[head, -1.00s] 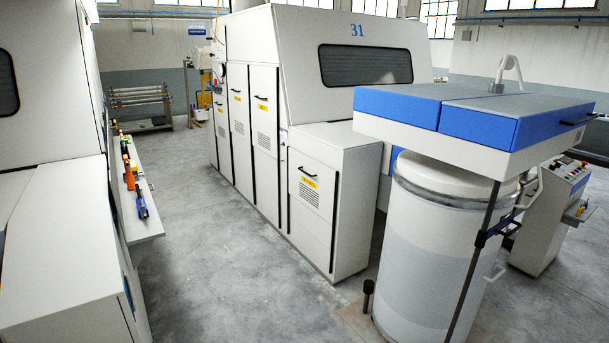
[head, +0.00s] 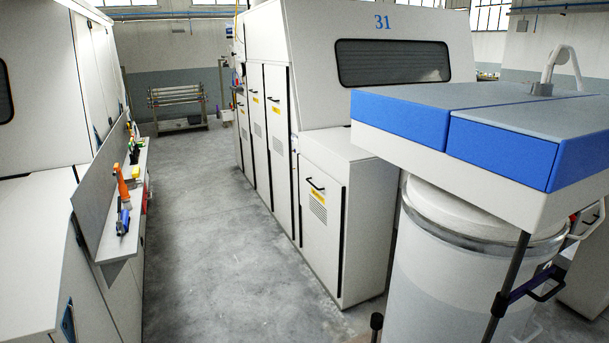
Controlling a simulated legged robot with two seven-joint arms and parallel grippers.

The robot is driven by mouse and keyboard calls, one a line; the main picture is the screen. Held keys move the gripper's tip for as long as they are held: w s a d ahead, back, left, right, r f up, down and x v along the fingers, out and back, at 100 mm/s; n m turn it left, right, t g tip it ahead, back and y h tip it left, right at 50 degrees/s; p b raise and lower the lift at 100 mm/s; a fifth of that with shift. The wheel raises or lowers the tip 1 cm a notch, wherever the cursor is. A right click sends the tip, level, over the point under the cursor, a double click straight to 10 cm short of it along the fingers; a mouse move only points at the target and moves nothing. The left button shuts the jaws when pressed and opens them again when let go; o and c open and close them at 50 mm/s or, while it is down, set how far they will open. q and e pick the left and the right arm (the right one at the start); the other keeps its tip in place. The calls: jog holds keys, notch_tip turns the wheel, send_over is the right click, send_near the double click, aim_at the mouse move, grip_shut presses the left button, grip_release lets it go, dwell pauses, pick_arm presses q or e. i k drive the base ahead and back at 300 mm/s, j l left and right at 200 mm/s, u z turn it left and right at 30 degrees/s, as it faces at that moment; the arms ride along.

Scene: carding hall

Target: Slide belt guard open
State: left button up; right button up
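Machine 31 (head: 330,110) stands across the aisle, with a row of tall light-grey panels along its side. A lower front panel (head: 320,225) has a black handle (head: 314,184), a yellow label (head: 317,195) and a vent grille. A taller panel (head: 278,150) behind it also has a black handle and a yellow label. These panels look closed. I cannot tell which of them is the belt guard, or whether it is in view. Neither of my grippers shows in the head view.
A white can (head: 445,270) stands under a blue-edged top (head: 490,135) at right, close by. A short dark post (head: 376,322) stands beside it. A shelf with tools (head: 122,220) juts from the left machine. The concrete aisle (head: 210,240) is clear towards a rack (head: 178,108).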

aim_at(275, 75)
jog(key=i+u, duration=0.25)
jog(key=i, duration=0.35)
jog(key=i+u, duration=0.25)
jog(key=i, duration=0.4)
jog(key=i+l+u, duration=0.2)
jog(key=i, duration=0.4)
